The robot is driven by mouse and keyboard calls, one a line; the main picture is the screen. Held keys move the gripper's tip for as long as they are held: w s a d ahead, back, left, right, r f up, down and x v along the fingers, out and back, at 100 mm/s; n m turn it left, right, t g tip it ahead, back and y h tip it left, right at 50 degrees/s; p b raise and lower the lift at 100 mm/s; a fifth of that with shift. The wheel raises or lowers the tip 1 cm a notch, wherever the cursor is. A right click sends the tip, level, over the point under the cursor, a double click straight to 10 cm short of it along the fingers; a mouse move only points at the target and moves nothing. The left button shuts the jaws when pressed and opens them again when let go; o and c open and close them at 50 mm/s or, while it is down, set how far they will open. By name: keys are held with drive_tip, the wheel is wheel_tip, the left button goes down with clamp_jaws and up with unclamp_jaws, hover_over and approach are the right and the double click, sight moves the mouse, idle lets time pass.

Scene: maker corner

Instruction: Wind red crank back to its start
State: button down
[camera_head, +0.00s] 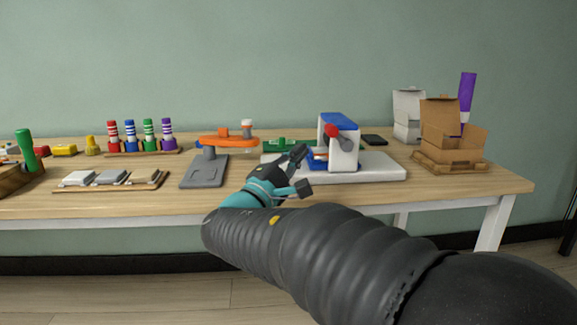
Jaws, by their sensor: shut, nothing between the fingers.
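The red crank (331,131) has a red knob on a dark arm. It is on the upper front of a white housing (344,157) with a blue top, which stands on a white base plate (378,173). My gripper (302,170), dark with a teal wrist, is shut and empty. In the picture it is in front of the left part of the base plate, below and left of the red knob. It appears apart from the crank, though depth is hard to judge. My gripper and wrist hide part of the base plate's left side.
Left of the housing are a green part (281,145) and an orange-armed device on a grey base (204,171). Coloured markers (148,135) and a tray of blocks (73,178) are further left. Open cardboard boxes (454,141) stand right. The table (441,186) has bare wood along its front.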

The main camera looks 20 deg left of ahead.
sight(327, 132)
drive_tip(key=shift+w+d+r, duration=0.55)
drive_tip(key=shift+w+d, duration=0.2)
drive_tip(key=shift+d, duration=0.05)
drive_tip(key=shift+w+d+r, duration=0.55)
drive_tip(key=shift+w+d, duration=0.2)
drive_tip(key=shift+d, duration=0.05)
drive_tip(key=shift+w+d+r+m+g+b, duration=0.3)
drive_tip(key=shift+d+r+m+g+b, duration=0.3)
drive_tip(key=shift+r+m, duration=0.15)
drive_tip(key=shift+a, duration=0.1)
